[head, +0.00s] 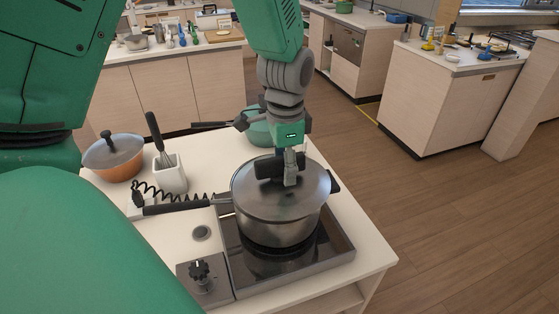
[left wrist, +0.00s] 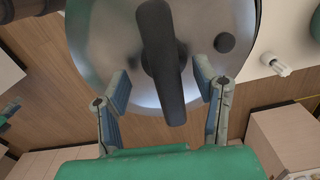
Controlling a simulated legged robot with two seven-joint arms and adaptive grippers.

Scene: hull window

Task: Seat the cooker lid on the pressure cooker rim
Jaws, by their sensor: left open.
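The steel pressure cooker (head: 275,228) stands on the black hob, its long dark handle (head: 178,208) pointing left. The round grey cooker lid (head: 252,200) lies over the cooker's rim and looks about level. I cannot tell whether its edge is fully down all round. The lid (left wrist: 110,45) fills the top of the left wrist view, with its black bar grip (left wrist: 160,50) across it. My left gripper (head: 289,180) is at the lid's grip. In the wrist view its open fingers (left wrist: 162,85) stand apart on either side of the grip's near end. My right gripper is not in view.
An orange pot (head: 118,165) with a grey lid and a white utensil holder (head: 170,176) stand left of the cooker. A green pot (head: 258,133) is behind it. A control knob (head: 199,270) sits at the front left. The wooden floor at right is clear.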

